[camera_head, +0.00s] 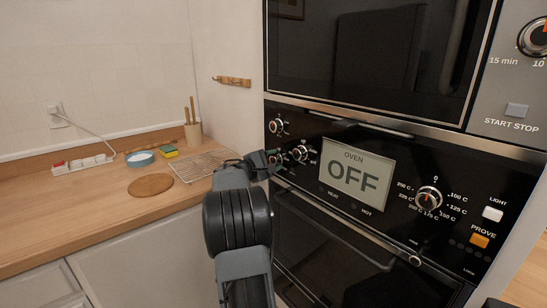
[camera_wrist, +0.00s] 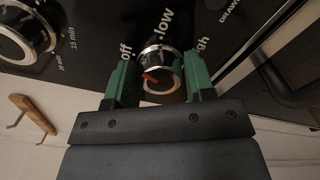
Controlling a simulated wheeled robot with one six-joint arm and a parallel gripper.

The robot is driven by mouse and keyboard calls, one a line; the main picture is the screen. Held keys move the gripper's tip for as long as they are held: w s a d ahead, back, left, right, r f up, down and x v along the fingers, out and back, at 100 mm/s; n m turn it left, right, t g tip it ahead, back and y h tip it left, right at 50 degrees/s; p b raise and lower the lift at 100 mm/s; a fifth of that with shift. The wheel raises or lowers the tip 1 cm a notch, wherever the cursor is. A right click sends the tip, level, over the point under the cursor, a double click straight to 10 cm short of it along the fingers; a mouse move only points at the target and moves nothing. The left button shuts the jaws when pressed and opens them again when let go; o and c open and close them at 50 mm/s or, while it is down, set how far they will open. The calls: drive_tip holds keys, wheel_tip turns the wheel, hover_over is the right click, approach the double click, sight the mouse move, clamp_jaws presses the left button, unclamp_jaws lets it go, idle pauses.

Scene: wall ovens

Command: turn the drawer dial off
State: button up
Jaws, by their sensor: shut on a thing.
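The drawer dial (camera_wrist: 162,72) is a round dark knob with a silver rim, seen in the wrist view. Its red mark lies on the left part of its face and slants up and left, toward the "off" side. The labels "off", "low" and a partly hidden "high" stand around it. My gripper (camera_wrist: 160,85) is shut on the dial, with one green finger on its left and one on its right. In the head view my gripper (camera_head: 268,163) reaches the left end of the oven panel, and the dial there is mostly hidden behind it.
Another dial (camera_wrist: 24,36) with minute marks sits left in the wrist view. The oven display (camera_head: 354,175) reads "OFF". A wire rack (camera_head: 205,164) lies on the worktop to the left, and a wooden hook rail (camera_wrist: 33,114) is on the wall.

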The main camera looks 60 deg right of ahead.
drive_tip(key=shift+n+p, duration=1.1)
drive_tip(key=shift+n, duration=0.6)
drive_tip(key=o, duration=0.9)
drive_tip(key=shift+n, duration=0.3)
drive_tip(key=v, duration=1.3)
drive_tip(key=shift+w+a, duration=0.15)
drive_tip(key=shift+a, duration=0.2)
